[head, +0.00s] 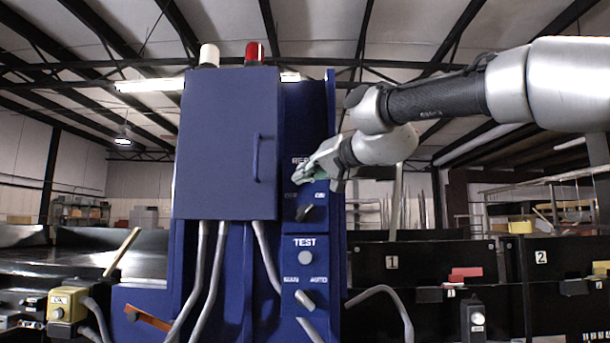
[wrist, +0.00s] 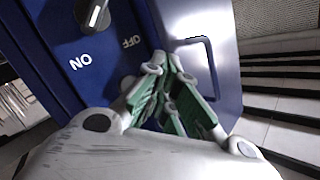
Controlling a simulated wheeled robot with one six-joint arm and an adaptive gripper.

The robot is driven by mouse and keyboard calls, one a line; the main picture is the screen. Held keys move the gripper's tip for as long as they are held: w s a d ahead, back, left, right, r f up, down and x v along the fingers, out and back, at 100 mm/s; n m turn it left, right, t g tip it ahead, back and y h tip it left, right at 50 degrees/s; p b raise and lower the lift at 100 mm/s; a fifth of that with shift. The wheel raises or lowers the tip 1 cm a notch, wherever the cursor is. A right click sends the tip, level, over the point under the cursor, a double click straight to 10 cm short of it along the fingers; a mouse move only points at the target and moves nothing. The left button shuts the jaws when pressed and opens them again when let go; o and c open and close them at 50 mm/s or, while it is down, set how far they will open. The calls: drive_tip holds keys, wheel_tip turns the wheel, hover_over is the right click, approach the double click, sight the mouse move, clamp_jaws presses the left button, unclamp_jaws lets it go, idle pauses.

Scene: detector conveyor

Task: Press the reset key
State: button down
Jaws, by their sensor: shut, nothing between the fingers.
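The blue control panel (head: 313,225) stands upright beside a blue cabinet. Its top label, partly covered, reads "RE..." (head: 300,160). The reset key under that label is hidden behind my gripper (head: 300,176). My gripper is shut and empty, its green-padded fingers reaching in from the right at the height of the hidden key. In the wrist view the closed fingertips (wrist: 166,62) are against or just in front of the panel, near the OFF mark. I cannot tell whether they touch it. An OFF/ON rotary switch (head: 305,212) sits just below and also shows in the wrist view (wrist: 94,15).
The cabinet door (head: 225,150), with its handle (head: 257,158), juts out left of the panel near my fingers. Below are a round TEST button (head: 305,257) and a MAN/AUTO switch (head: 305,299). Grey conduits (head: 205,270) hang underneath. Black numbered bins (head: 430,265) stand at the right.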

drive_tip(key=shift+s, duration=1)
drive_tip(key=s+d+f+n+g+h, duration=0.1)
drive_tip(key=s+d+f+g+h, duration=0.15)
drive_tip(key=f, duration=0.45)
drive_tip(key=s+d+f+n+g+h, duration=0.1)
drive_tip(key=s+d+f, duration=0.15)
drive_tip(key=f, duration=0.45)
drive_tip(key=s+d+f+n+g+h, duration=0.1)
drive_tip(key=d+f+g, duration=0.15)
drive_tip(key=f, duration=0.45)
drive_tip(key=s+d+f+m+h, duration=0.1)
drive_tip(key=s+d+f+h, duration=0.1)
drive_tip(key=s+d+f, duration=0.4)
drive_tip(key=s+d+f+m+g+h, duration=0.1)
drive_tip(key=s+d+f+h, duration=0.1)
drive_tip(key=s+d+f, duration=0.5)
drive_tip(key=s+d+f+m+h, duration=0.2)
drive_tip(key=s+d+f, duration=0.4)
drive_tip(key=d, duration=1)
drive_tip(key=s, duration=0.3)
drive_tip(key=shift+s+d+f+g+h, duration=0.15)
drive_tip(key=shift+s+f+g+h, duration=0.05)
drive_tip(key=shift+s+g+h, duration=0.2)
